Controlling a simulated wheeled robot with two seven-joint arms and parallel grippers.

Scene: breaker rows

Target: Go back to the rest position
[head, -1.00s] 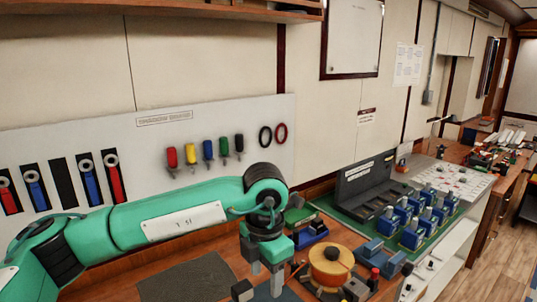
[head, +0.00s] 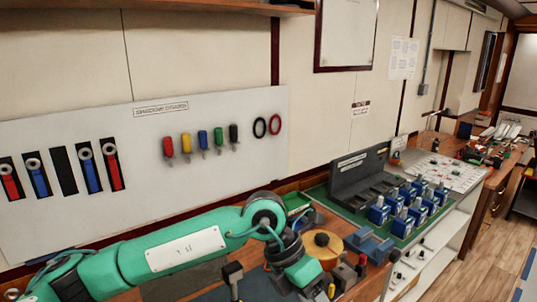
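My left arm comes in from the left, and its gripper (head: 303,274) is low in the middle of the head view, over the wooden bench. The wrist is tilted. I cannot make out its fingers clearly, so I cannot tell whether they are open, or whether anything is between them. An orange-yellow spool (head: 322,246) stands just behind and beside the gripper. Several blue breakers (head: 404,227) stand in rows on a green mat (head: 350,215) to the right, apart from the gripper. My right gripper is out of view.
A dark stepped rack (head: 345,182) stands behind the breakers. A blue block (head: 370,246), a green bin (head: 297,203) and small tools crowd the bench near my gripper. A dark-headed post (head: 232,275) rises in front. The tool board (head: 210,110) hangs behind.

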